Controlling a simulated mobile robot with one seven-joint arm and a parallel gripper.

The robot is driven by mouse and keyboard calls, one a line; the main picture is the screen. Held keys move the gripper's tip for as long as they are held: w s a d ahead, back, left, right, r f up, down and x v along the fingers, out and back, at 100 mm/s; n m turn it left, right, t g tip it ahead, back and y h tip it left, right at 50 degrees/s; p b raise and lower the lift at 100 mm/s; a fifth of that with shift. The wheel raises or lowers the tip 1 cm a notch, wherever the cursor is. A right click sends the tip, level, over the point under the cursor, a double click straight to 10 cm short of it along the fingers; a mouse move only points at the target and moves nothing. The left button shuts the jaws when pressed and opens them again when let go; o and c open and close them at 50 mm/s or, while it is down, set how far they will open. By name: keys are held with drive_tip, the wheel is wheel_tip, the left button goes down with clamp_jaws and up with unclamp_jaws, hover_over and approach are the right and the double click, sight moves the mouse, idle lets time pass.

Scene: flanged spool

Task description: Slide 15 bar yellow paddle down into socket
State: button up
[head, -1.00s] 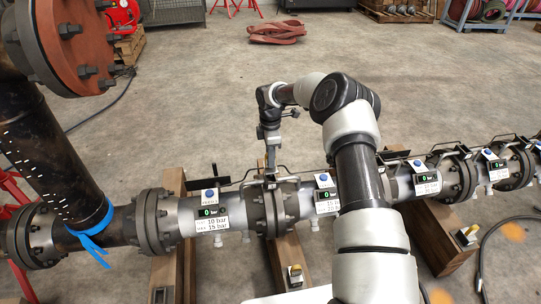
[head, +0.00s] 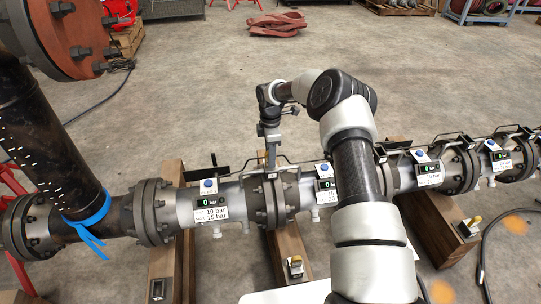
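My gripper (head: 271,165) points down over a flanged joint (head: 275,203) in the middle of the pipe run. Its fingertips are small and dark against the metal, so I cannot tell whether they are open or shut, or hold anything. A thin grey bracket or handle (head: 252,171) lies at the gripper's tip. I cannot make out a yellow paddle or its socket at the joint. A pipe section to the left has a label (head: 211,214) reading 10 bar and 15 bar, with a gauge (head: 206,203) showing 0.
More flanges with raised brackets (head: 462,168) continue right. A black pipe (head: 40,140) with a blue strap rises at left.

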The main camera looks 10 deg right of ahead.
wheel_tip(320, 180, up, 18)
drive_tip(key=p, duration=0.3)
drive_tip(key=shift+f, duration=0.25)
drive_tip(key=s+a+r+m+t+h, duration=0.1)
drive_tip(key=s+r+m, duration=0.3)
drive_tip(key=s+r, duration=0.55)
drive_tip(key=s+r+m+t+h, duration=0.1)
drive_tip(key=s+r+m+t, duration=0.15)
drive_tip(key=s+r, duration=0.7)
drive_tip(key=s+d+r+m+t+y, duration=0.1)
drive_tip(key=s+r+m+t+y, duration=0.15)
drive_tip(key=s+m, duration=1.35)
drive_tip(key=s+r+n+p, duration=0.2)
drive_tip(key=r+p, duration=0.6)
drive_tip(key=p, duration=0.1)
drive_tip(key=s+r+n+p, duration=0.2)
drive_tip(key=s+r+p, duration=0.1)
drive_tip(key=r+p, duration=0.5)
drive_tip(key=shift+r+p, duration=0.4)
drive_tip(key=shift+r, duration=0.4)
